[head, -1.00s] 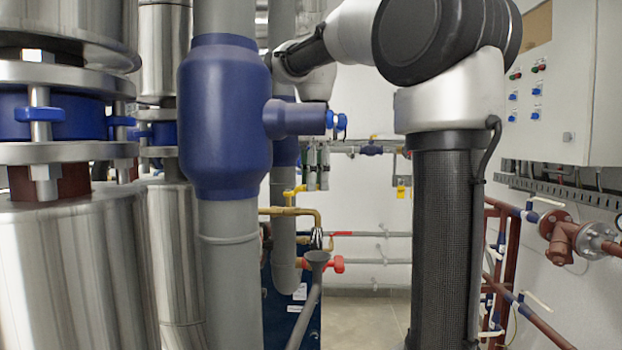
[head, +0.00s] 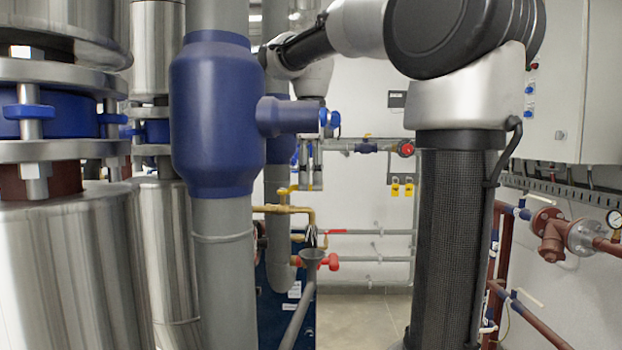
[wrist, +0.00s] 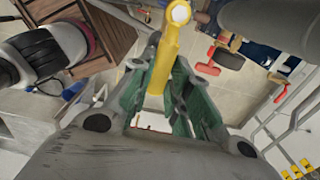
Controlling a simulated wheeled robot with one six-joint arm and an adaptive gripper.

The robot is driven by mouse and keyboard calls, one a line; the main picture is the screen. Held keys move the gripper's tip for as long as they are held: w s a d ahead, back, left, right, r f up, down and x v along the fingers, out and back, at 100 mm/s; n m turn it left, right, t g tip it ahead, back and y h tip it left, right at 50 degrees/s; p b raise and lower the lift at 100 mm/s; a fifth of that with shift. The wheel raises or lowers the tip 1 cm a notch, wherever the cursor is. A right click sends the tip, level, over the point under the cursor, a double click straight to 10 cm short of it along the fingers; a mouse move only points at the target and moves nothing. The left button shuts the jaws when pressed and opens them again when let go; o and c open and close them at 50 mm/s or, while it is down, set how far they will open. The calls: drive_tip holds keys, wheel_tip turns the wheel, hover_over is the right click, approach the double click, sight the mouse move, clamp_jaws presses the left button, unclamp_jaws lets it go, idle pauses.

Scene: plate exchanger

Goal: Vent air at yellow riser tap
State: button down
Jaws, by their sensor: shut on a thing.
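The yellow tap lever (wrist: 163,50) lies between my gripper's two green-padded fingers in the wrist view, and the fingers are shut on it. In the head view my gripper (head: 308,180) hangs down behind the big blue valve body, small and partly hidden. A yellow lever (head: 288,190) shows at its lower left, above a brass-yellow pipe (head: 285,210). The tap's body is hard to make out in either view. A grey funnel (head: 313,256) on a drain pipe stands below the gripper. I cannot tell whether anything flows.
A grey riser with a large blue valve body (head: 213,115) stands close in front. Steel tanks (head: 60,260) fill the left. A red handle (head: 330,262) sticks out by the funnel. A control cabinet (head: 585,90) and brown pipework (head: 555,235) line the right. Some floor (head: 360,315) is clear.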

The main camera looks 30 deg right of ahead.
drive_tip(key=c, duration=1.3)
unclamp_jaws()
drive_tip(key=shift+c, duration=0.2)
wheel_tip(320, 180, up, 12)
